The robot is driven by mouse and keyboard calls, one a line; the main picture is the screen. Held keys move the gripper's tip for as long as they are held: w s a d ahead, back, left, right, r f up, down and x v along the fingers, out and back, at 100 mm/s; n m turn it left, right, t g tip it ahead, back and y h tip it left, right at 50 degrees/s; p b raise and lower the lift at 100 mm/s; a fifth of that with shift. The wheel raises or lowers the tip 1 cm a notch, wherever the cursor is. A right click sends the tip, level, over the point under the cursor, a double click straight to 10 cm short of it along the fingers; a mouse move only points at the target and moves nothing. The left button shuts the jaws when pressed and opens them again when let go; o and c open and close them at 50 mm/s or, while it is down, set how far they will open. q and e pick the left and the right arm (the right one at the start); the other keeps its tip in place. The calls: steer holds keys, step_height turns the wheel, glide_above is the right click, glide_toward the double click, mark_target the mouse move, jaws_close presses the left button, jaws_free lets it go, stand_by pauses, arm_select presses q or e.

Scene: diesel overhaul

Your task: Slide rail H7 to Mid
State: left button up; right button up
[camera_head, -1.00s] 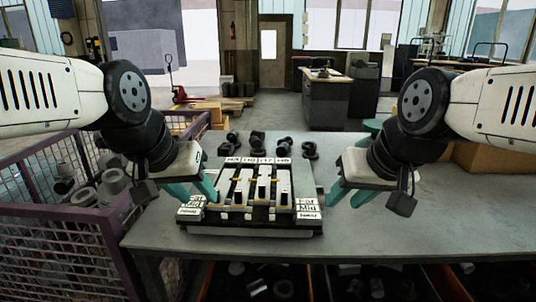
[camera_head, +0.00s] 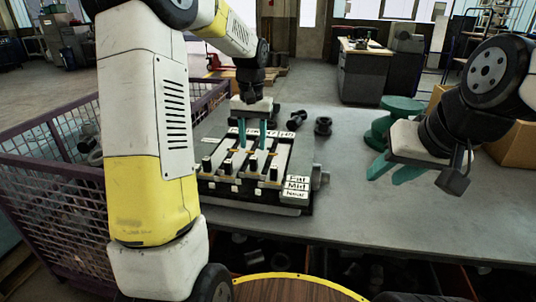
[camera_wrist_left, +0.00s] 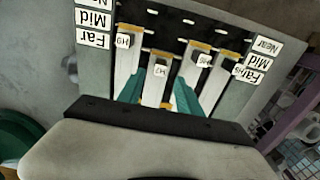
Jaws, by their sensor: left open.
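The rail board (camera_head: 290,209) lies on the table with several pale rails side by side, black blocks and small orange strips on them. Rail H7 (camera_wrist_left: 152,95), its tag readable in the left wrist view, is the second rail from the left there. My left gripper (camera_head: 253,149) is above the board's far part, pointing down, open. In the left wrist view its teal fingers (camera_wrist_left: 161,94) stand on either side of H7; whether they touch it I cannot tell. Far, Mid and Near labels (camera_head: 297,187) sit at the board's side. My right gripper (camera_head: 394,172) is open and empty, right of the board.
Dark round parts (camera_head: 323,126) lie behind the board. A green stool-like object (camera_head: 397,112) and a cardboard box (camera_head: 512,145) are beyond my right gripper. A purple mesh cage (camera_head: 55,180) stands at the left.

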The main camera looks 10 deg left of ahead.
mark_target(253, 157)
arm_select(q)
step_height(253, 157, down, 7)
steer(key=shift+f, duration=0.1)
stand_by(0.3)
steer(key=shift+c, duration=0.4)
jaws_close()
steer(key=shift+s, duration=0.1)
stand_by(0.9)
